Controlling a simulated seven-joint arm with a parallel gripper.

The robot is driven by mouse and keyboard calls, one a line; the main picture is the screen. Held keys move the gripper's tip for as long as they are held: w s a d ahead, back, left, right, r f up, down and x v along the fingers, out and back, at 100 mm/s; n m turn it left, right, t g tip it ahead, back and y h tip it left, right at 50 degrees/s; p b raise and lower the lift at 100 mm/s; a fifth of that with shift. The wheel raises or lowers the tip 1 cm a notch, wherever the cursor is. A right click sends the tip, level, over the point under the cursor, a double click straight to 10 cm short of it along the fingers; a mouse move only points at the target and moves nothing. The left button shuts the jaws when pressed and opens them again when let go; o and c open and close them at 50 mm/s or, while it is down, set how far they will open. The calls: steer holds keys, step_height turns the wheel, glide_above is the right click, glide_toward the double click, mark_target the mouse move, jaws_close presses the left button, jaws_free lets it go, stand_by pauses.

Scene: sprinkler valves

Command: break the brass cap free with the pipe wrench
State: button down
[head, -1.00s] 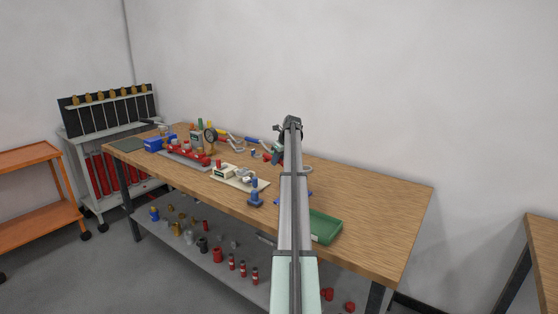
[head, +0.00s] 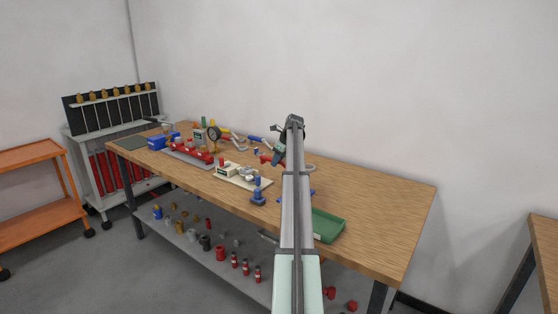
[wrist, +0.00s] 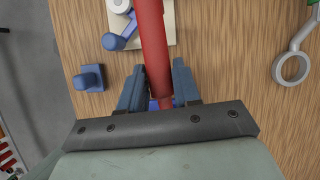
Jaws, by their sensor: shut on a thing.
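My gripper (wrist: 158,68) is shut on a long red bar, which I take to be the handle of the pipe wrench (wrist: 152,28). The handle runs between the two blue-grey fingers and out of the top of the wrist view, so its jaws are hidden there. In the head view my gripper (head: 278,157) is over the middle of the bench, with a bit of red wrench (head: 266,160) showing to its left. I cannot pick out the brass cap in either view.
A beige plate (head: 232,179) with fittings lies left of my gripper, with a blue block (head: 258,194) near it. A green tray (head: 328,226) stands to the right. A red manifold (head: 190,150) and a gauge (head: 213,133) stand farther left. The bench's right end is clear.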

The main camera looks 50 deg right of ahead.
steer(key=shift+a+n, duration=0.3)
steer(key=shift+a, duration=0.05)
steer(key=shift+a, duration=0.1)
steer(key=shift+s+a+n+y, duration=0.25)
steer(key=shift+a+n+y, duration=0.15)
steer(key=shift+a+n, duration=0.45)
steer(key=shift+s+a+n+y, duration=0.25)
steer(key=shift+a+n+y, duration=0.15)
steer(key=shift+a+n, duration=0.45)
steer(key=shift+s+a+n+g+y, duration=0.25)
steer(key=shift+s+a+n, duration=0.15)
steer(key=shift+a+n, duration=0.25)
steer(key=shift+s+a+n+g+y, duration=0.25)
steer(key=shift+s+a+n, duration=0.15)
steer(key=shift+n, duration=0.35)
steer(key=shift+w+d, duration=0.1)
steer(key=shift+w, duration=0.05)
